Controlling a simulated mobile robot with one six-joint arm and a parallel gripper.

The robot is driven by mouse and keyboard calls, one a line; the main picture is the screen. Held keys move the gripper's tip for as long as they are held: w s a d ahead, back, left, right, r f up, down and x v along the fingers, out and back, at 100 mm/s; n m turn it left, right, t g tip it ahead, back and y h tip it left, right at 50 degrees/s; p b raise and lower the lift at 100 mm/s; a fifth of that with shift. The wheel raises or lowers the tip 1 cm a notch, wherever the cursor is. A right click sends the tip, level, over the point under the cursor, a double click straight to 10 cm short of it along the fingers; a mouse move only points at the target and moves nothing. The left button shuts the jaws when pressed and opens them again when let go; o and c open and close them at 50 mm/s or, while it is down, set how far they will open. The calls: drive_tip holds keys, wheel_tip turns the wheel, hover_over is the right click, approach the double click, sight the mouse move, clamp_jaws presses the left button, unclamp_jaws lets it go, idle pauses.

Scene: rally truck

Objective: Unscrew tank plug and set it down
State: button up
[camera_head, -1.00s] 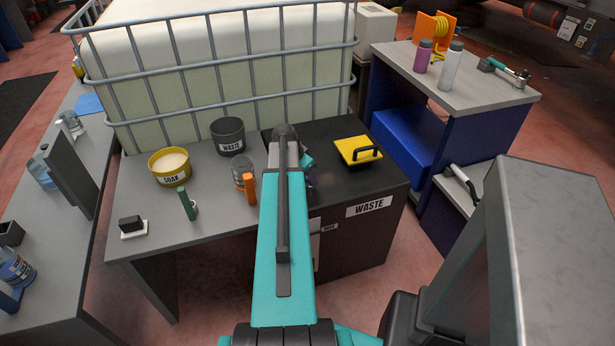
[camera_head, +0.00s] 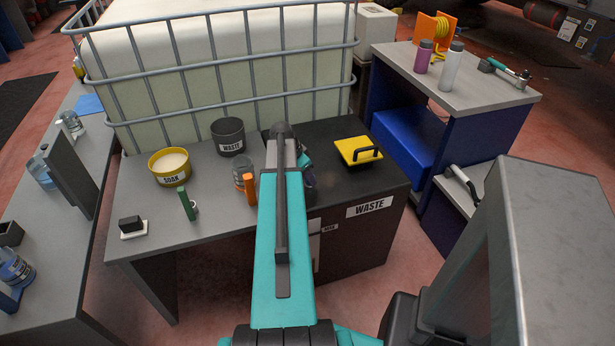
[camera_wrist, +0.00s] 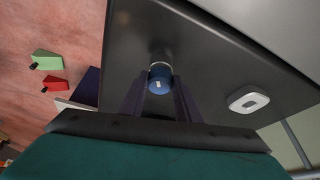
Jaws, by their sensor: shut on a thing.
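A blue plug (camera_wrist: 159,76) sits between the two dark fingers of my gripper (camera_wrist: 160,88) in the wrist view. The gripper is shut on it. A pale metallic ring (camera_wrist: 159,58) shows just beyond the plug, against a dark grey surface (camera_wrist: 200,65). I cannot tell whether the plug is still threaded there. In the head view my own arm hides the plug and most of the gripper, over the dark WASTE cabinet (camera_head: 335,222).
A yellow handled block (camera_head: 358,151) lies on the cabinet top. A caged tank (camera_head: 220,85) stands behind.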

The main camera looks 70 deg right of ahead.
drive_tip(key=shift+s+a, duration=0.1)
drive_tip(key=shift+n+t, duration=0.3)
drive_tip(key=shift+n, duration=0.5)
drive_tip(key=shift+n+t+h, duration=0.3)
drive_tip(key=shift+n, duration=0.6)
drive_tip(key=shift+s, duration=0.1)
drive_tip(key=shift+n+t, duration=0.3)
drive_tip(key=shift+n, duration=0.5)
drive_tip(key=shift+s, duration=0.1)
drive_tip(key=shift+n, duration=0.5)
